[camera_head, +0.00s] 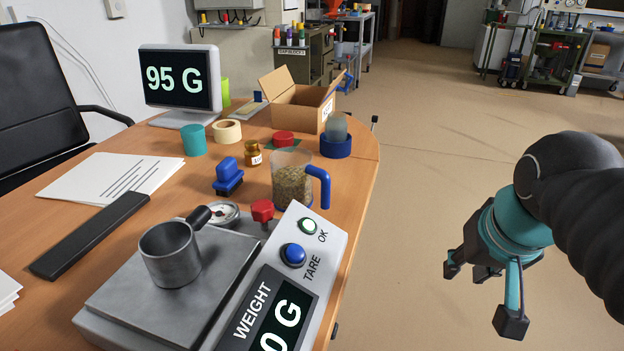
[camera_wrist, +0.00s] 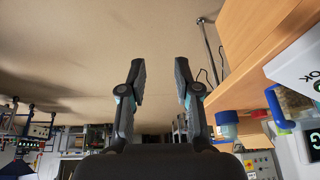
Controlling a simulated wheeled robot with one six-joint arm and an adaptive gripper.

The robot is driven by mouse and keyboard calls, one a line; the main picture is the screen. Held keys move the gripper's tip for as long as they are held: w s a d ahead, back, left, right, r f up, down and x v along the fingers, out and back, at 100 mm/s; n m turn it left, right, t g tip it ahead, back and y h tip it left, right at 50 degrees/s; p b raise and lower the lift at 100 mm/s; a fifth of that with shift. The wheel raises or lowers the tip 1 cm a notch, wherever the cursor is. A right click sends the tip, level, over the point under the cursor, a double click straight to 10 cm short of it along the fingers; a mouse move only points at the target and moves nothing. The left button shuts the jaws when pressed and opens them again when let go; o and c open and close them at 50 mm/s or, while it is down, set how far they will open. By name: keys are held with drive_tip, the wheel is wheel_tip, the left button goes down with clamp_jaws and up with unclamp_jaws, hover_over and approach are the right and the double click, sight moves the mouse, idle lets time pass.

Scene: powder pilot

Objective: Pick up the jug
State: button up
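The jug (camera_head: 292,182) is a clear container with a blue handle (camera_head: 321,184) on its right side, partly filled with greenish-brown grains. It stands upright on the wooden table near its right edge, behind the scale. In the wrist view the jug (camera_wrist: 290,104) shows at the right, partly cut by the scale, with its blue handle (camera_wrist: 276,107). My gripper (camera_head: 488,295) is open and empty over the floor, to the right of the table and apart from the jug. Its two fingers stand apart in the wrist view (camera_wrist: 160,78).
The scale (camera_head: 75,318) bears a metal cup (camera_head: 170,252). Around the jug are a blue stamp (camera_head: 228,176), a small brown jar (camera_head: 253,154), a red lid (camera_head: 283,138) and a blue ring (camera_head: 335,147). A cardboard box (camera_head: 300,108) and monitor (camera_head: 180,78) stand farther back. The floor (camera_head: 440,140) is clear.

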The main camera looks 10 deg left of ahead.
drive_tip(key=w+a+r+g, duration=0.1)
drive_tip(key=w+a+r, duration=0.5)
drive_tip(key=w+r, duration=0.15)
wheel_tip(320, 180, up, 4)
drive_tip(key=r+g, duration=0.1)
drive_tip(key=g, duration=0.3)
hover_over(310, 201)
drive_tip(key=shift+w+f, duration=0.35)
drive_tip(key=shift+w, duration=0.05)
drive_tip(key=shift+a+f, duration=0.1)
drive_tip(key=shift+f, duration=0.1)
wheel_tip(310, 201, down, 13)
drive_tip(key=shift+s+f+b, duration=0.1)
drive_tip(key=shift+s+b, duration=0.05)
drive_tip(key=shift+b, duration=0.85)
clamp_jaws()
